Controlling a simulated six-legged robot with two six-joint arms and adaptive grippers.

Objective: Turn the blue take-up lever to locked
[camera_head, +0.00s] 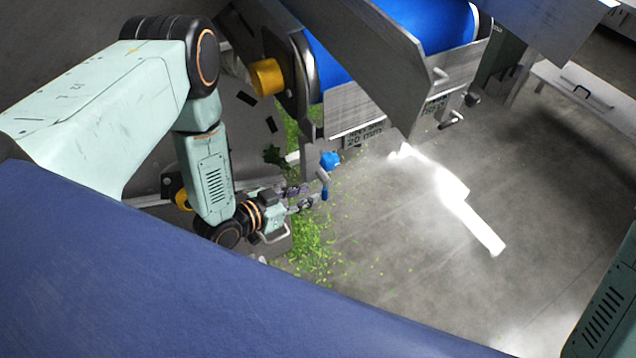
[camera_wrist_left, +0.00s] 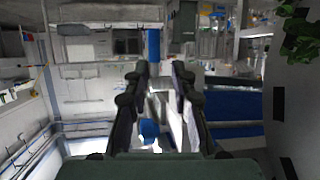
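The blue take-up lever (camera_head: 330,160) is at the lower corner of the conveyor frame in the head view. Its blue hub is on top, and a short arm hangs to a blue grip at the bottom. My left gripper (camera_head: 313,195) comes from the left, with its fingertips close beside the hanging grip; I cannot tell if they touch it. In the left wrist view my gripper (camera_wrist_left: 159,72) has its two fingers apart. Blue patches show between and beyond them, but I cannot tell which is the lever. My right gripper is out of view.
The conveyor with a blue belt (camera_head: 395,30) and steel side plates stands above the lever. A yellow roller end (camera_head: 267,77) is at its left. Green leaf scraps (camera_head: 315,245) lie on the grey floor below. A white bench (camera_head: 585,95) stands at the right.

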